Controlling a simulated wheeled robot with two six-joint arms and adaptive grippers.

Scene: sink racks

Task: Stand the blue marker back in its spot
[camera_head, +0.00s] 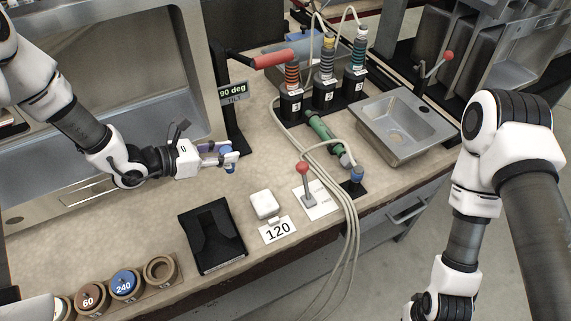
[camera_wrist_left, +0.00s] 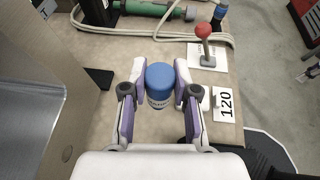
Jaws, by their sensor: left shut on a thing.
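My left gripper (camera_head: 230,157) is shut on a blue marker (camera_head: 229,167), a short cylinder with a blue top. In the left wrist view the blue marker (camera_wrist_left: 160,78) is between the two fingers of my left gripper (camera_wrist_left: 160,95), blue cap showing, with a white label band carrying dark print below it. The gripper is above the counter, left of the lever. A row of round brown cups is at the front left: one holds a "60" disc (camera_head: 89,301), one a blue "240" disc (camera_head: 125,284), and the rightmost cup (camera_head: 160,270) looks empty.
A black tray (camera_head: 211,237), a white block (camera_head: 264,204), a "120" card (camera_head: 278,230) and a red-knobbed lever (camera_head: 304,182) stand along the front. Numbered coiled-hose holders (camera_head: 323,90), a green tool (camera_head: 325,138) and a sink (camera_head: 401,125) are behind. Hoses cross the counter.

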